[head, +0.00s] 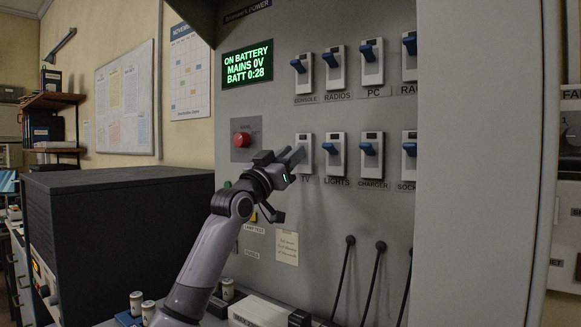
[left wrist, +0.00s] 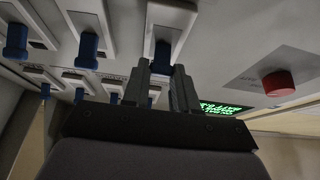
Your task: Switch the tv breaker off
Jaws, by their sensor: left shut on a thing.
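The tv breaker (head: 305,145) is the leftmost white switch in the lower row of the grey panel, with its TV label below. In the head view my left gripper (head: 291,158) covers its lever. In the left wrist view the tv breaker's blue lever (left wrist: 162,56) sits between the two fingers of my left gripper (left wrist: 161,88), which are shut on it. The lever is at the end of its plate towards the upper row, like the neighbouring levers. My right gripper is not in view.
The lights breaker (head: 335,155) is close to the right of the gripper. A red button (head: 242,140) is to its left. The display (head: 247,64) reads ON BATTERY, MAINS 0V, BATT 0:28. Several other breakers fill both rows. A dark cabinet (head: 120,215) stands at left.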

